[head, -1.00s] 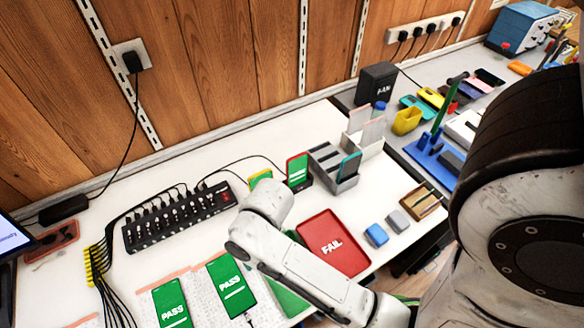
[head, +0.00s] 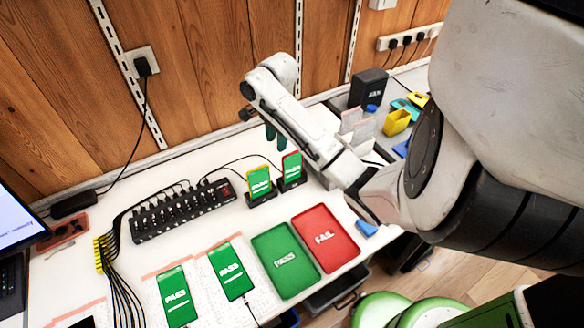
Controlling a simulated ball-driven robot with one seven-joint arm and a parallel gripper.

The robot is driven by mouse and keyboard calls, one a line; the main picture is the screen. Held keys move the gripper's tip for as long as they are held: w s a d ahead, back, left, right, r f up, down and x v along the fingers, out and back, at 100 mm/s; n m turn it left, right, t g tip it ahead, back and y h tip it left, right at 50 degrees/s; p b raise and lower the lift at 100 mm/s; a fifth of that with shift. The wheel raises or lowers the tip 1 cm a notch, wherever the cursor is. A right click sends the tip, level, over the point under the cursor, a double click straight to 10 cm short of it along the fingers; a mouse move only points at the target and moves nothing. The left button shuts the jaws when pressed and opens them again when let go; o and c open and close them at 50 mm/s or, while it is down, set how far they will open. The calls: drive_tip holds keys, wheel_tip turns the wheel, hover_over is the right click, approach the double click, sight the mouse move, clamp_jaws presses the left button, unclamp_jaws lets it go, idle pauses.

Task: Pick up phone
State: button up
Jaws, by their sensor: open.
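Two phones with green screens stand upright in small black stands at the back of the white table: a yellow-edged phone (head: 259,181) and a red-edged phone (head: 291,167). Two more phones lie flat at the front on pale mats, a left one (head: 174,297) and a right one (head: 231,271), each with a green PASS screen. My gripper (head: 276,136) is open and empty. Its dark green fingers point down, just above the standing phones in the picture and apart from them. The frames do not show which phone is meant.
A green PASS tray (head: 266,244) and a red FAIL tray (head: 313,211) lie front right of the stands. A black charging hub (head: 181,212) with cables is to the left. My arm hides much of the table's right side.

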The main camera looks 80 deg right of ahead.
sight(292, 153)
drive_tip(key=shift+m+g, duration=0.3)
drive_tip(key=shift+m, duration=0.4)
drive_tip(key=s+d, duration=0.2)
drive_tip(key=s, duration=0.1)
drive_tip(key=shift+s+d+r, duration=0.15)
drive_tip(key=shift+s+d, duration=0.05)
drive_tip(key=shift+s, duration=0.1)
drive_tip(key=shift+s+d+f, duration=0.1)
drive_tip(key=shift+s+f, duration=0.1)
drive_tip(key=shift+s, duration=0.05)
wheel_tip(292, 153, down, 3)
drive_tip(key=b, duration=0.2)
drive_tip(key=shift+b, duration=0.4)
drive_tip(key=shift+f+p, duration=0.25)
drive_tip(key=shift+p, duration=0.05)
drive_tip(key=shift+a+f+p, duration=0.2)
drive_tip(key=shift+f+p, duration=0.3)
drive_tip(key=shift+f, duration=2.95)
clamp_jaws()
